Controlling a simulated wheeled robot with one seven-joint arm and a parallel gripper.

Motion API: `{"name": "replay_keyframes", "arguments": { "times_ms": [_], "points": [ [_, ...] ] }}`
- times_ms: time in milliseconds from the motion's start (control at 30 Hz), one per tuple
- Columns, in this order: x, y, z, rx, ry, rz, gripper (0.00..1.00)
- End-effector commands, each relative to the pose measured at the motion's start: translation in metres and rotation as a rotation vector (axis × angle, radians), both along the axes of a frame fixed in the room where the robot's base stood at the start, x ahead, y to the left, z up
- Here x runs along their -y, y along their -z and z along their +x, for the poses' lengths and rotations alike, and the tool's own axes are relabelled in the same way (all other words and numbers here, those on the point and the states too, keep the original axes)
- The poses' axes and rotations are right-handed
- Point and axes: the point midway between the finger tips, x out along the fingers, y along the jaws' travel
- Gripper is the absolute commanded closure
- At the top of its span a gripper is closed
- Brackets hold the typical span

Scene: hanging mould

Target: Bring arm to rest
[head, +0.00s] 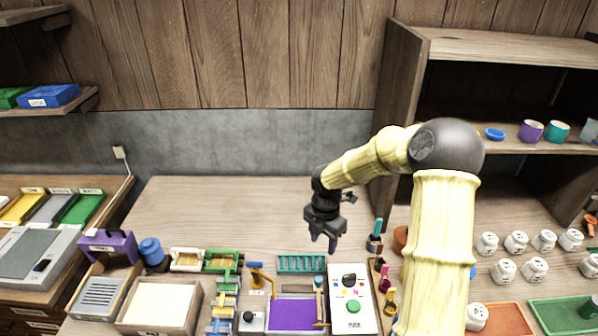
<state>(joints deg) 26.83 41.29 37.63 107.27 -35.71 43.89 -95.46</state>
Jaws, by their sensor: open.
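My arm rises at the right of the middle, bends at a dark joint and reaches left over the wooden table (220,205). My gripper (325,239) hangs at its end, pointing down above the table, behind the control box. It is open, and I see nothing between its fingers. The arm's lower part hides some of the items on the right of the table.
Below the gripper are a white control box (352,312) with a green button, a purple tray (292,314) and a teal rack (300,263). A wooden shelf (505,45) with cups stands at the right. White jars (516,241) stand below it. The table's back middle is clear.

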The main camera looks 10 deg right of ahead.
Motion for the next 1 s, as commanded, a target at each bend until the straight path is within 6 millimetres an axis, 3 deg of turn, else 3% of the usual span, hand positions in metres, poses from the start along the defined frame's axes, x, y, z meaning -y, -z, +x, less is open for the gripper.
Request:
{"name": "replay_keyframes", "arguments": {
  "times_ms": [167,333,667,1000],
  "points": [
    [-0.002,-0.003,-0.006,0.001,0.058,-0.007,0.53],
    [-0.008,-0.013,-0.033,0.008,0.306,-0.029,0.53],
    [-0.010,-0.044,-0.102,0.083,1.080,-0.011,0.53],
    [-0.007,-0.071,-0.169,0.144,1.924,0.169,0.53]
  ]
}}
